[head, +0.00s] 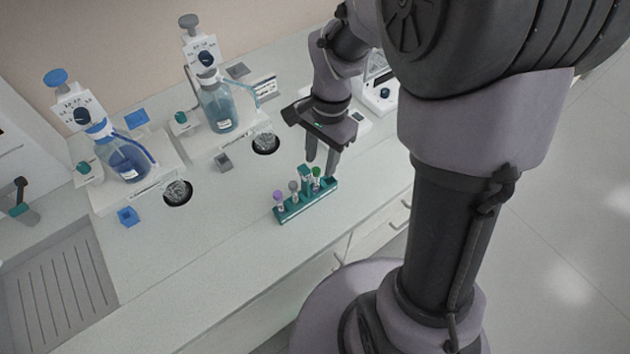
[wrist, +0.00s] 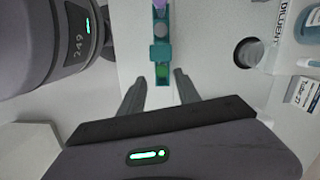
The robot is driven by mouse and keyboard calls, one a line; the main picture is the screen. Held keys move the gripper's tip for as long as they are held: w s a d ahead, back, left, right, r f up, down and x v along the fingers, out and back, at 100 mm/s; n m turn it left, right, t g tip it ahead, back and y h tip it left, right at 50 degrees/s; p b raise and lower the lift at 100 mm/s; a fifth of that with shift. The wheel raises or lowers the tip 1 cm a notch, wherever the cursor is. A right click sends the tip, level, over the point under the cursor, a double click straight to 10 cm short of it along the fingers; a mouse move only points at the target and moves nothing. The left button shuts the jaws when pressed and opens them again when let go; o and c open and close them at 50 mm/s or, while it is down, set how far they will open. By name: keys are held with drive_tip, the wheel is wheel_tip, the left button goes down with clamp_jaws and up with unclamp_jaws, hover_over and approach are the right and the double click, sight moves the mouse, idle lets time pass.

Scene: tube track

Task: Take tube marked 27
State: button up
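A teal rack (head: 308,207) stands near the front edge of the bench and holds several small tubes. A purple-capped tube (head: 278,197) is at its left end, a grey-capped tube (head: 293,187) comes after it, and a green-capped tube (head: 316,173) is near the right end. No number on a tube is readable. My gripper (head: 321,165) is open over the right end of the rack. In the wrist view, my gripper's fingers (wrist: 160,82) are spread either side of the rack's near end, with the green cap (wrist: 162,71) between them and nothing held.
A card reading "Tube 27" (wrist: 298,92) shows at the right of the wrist view. Two dispenser bottles, one blue (head: 125,160) and one paler (head: 219,108), stand behind the rack.

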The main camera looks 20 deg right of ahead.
sight(316, 170)
drive_tip(key=f+b, duration=0.1)
drive_tip(key=f, duration=0.1)
drive_tip(key=a+f+b, duration=0.1)
drive_tip(key=f, duration=0.2)
drive_tip(key=shift+s+a, duration=0.1)
clamp_jaws()
drive_tip(key=shift+r, duration=0.1)
drive_tip(key=shift+r, duration=0.3)
drive_tip(key=r, duration=0.1)
drive_tip(key=r+p, duration=0.2)
drive_tip(key=shift+s+d+r, duration=0.1)
drive_tip(key=shift+s+d, duration=0.25)
drive_tip(key=s+d+r+p, duration=0.1)
drive_tip(key=s+d+p, duration=0.1)
drive_tip(key=s+d, duration=0.8)
drive_tip(key=shift+s, duration=0.55)
drive_tip(key=shift+d, duration=0.1)
